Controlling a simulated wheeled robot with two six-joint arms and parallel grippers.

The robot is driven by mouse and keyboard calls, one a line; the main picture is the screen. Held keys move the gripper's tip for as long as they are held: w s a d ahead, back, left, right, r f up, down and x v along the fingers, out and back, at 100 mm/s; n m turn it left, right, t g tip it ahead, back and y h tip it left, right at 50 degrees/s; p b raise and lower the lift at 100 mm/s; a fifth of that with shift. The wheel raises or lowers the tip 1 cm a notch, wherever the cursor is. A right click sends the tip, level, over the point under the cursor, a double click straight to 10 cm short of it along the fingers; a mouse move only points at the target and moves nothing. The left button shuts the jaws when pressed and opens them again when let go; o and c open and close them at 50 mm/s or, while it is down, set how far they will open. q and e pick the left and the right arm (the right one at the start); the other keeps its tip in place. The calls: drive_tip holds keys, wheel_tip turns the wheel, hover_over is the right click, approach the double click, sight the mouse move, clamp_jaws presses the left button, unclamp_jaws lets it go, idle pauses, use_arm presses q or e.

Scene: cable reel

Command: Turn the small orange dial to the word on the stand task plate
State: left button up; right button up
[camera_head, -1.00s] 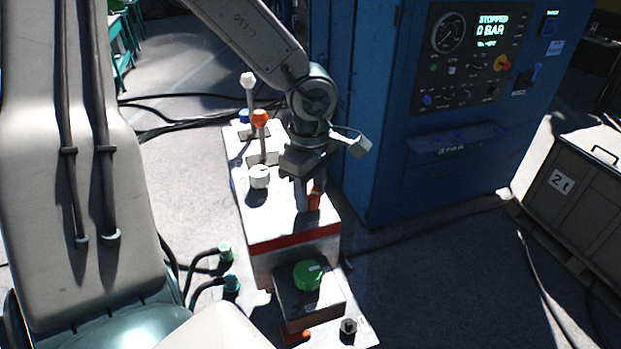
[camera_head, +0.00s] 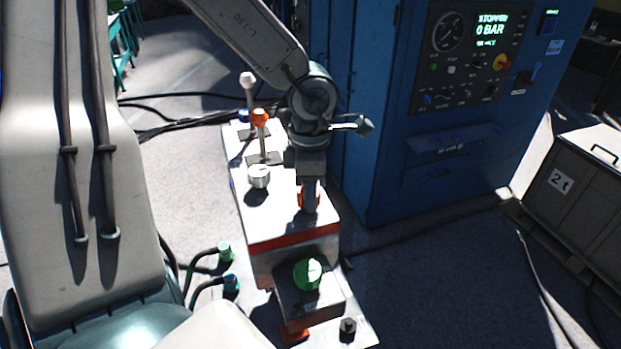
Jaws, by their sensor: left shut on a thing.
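The small orange dial (camera_head: 301,197) sits on the light top of the stand (camera_head: 270,217), near its right edge. My left gripper (camera_head: 309,205) points down over the dial and is shut on it. The fingers hide most of the dial, and its pointer does not show. No word on the task plate can be read from here. My right gripper does not show.
A white knob (camera_head: 259,176), an orange-topped lever (camera_head: 260,118) and a white-topped lever (camera_head: 248,80) stand on the same stand. A green knob (camera_head: 307,273) sits on a dark box in front. A blue cabinet (camera_head: 385,180) stands close on the right.

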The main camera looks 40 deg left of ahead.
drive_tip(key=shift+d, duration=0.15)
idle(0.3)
use_arm(q)
drive_tip(key=o, duration=1)
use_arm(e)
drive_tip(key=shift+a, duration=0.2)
use_arm(q)
drive_tip(key=shift+r, duration=0.3)
wheel_tip(320, 180, up, 3)
drive_tip(key=shift+w+a+f+p, duration=0.15)
drive_tip(key=shift+p, duration=0.85)
wheel_tip(320, 180, up, 8)
drive_tip(key=shift+f, duration=0.25)
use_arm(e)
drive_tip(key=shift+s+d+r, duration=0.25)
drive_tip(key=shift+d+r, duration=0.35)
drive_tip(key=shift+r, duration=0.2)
use_arm(q)
drive_tip(key=shift+s, duration=0.2)
